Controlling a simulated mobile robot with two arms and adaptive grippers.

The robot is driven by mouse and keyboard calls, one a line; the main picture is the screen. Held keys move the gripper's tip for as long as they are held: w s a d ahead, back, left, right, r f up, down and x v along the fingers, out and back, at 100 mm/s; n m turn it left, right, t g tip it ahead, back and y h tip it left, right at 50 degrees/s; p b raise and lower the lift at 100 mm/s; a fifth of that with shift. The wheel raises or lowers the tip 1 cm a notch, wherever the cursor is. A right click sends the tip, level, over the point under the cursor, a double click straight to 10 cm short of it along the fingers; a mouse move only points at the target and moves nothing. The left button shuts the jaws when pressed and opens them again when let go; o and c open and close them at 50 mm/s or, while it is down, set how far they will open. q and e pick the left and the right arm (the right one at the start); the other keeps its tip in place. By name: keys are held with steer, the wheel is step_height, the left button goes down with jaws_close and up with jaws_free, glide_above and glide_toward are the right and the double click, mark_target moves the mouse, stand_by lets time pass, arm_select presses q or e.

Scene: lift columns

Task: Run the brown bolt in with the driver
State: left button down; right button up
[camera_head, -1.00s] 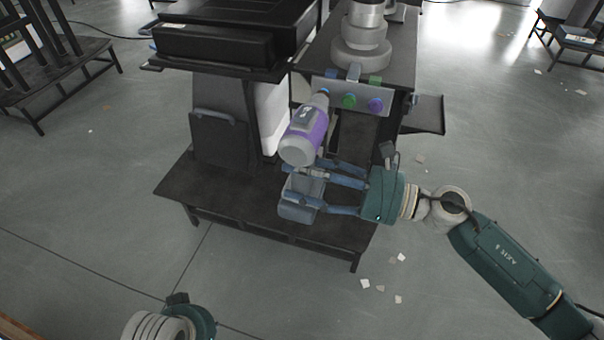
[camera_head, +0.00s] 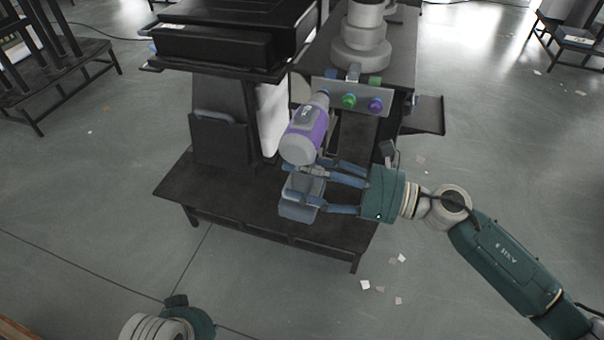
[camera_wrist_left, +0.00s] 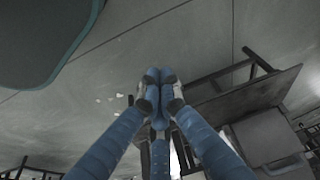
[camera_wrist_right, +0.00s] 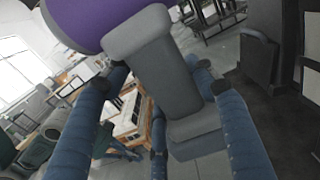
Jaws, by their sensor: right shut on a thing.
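The driver (camera_head: 312,128) has a purple and grey body and a grey handle. My right gripper (camera_head: 312,187) is shut on its handle, which also shows between the fingers in the right wrist view (camera_wrist_right: 165,85). The driver's nose points up at the left end of a grey panel (camera_head: 362,96), next to a blue bolt (camera_head: 324,93). I cannot tell whether the nose touches anything. A green bolt (camera_head: 348,101) and a purple bolt (camera_head: 376,105) show on the panel's face. I see no brown bolt. My left gripper (camera_wrist_left: 158,75) is shut and empty, away from the bench.
The panel stands on a dark bench (camera_head: 250,215) with a low shelf. More coloured pieces show along the panel's top edge, including a green one (camera_head: 375,80). A stack of pale round parts (camera_head: 360,45) is behind it. The floor in front is open, with small scraps (camera_head: 380,288).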

arm_select(q)
steer(key=shift+s+r, duration=0.1)
steer(key=shift+r, duration=0.5)
arm_select(e)
steer(key=shift+w+d+r, duration=0.1)
steer(key=shift+w+r, duration=0.05)
steer(key=shift+w, duration=0.25)
arm_select(q)
steer(key=shift+s+a+b, duration=0.1)
steer(key=shift+s+b, duration=0.1)
steer(key=shift+b, duration=0.1)
arm_select(e)
steer(key=shift+w, duration=0.1)
arm_select(q)
steer(key=shift+w+r, duration=0.1)
steer(key=shift+r, duration=0.4)
stand_by(0.4)
steer(key=shift+r, duration=0.1)
steer(key=shift+r, duration=0.15)
steer(key=shift+s+f+b, duration=0.2)
steer(key=shift+f+b, duration=0.75)
steer(key=shift+b, duration=0.1)
arm_select(e)
steer(key=shift+w+d+r, duration=0.1)
steer(key=shift+w+d, duration=0.2)
steer(key=shift+w, duration=0.3)
stand_by(0.8)
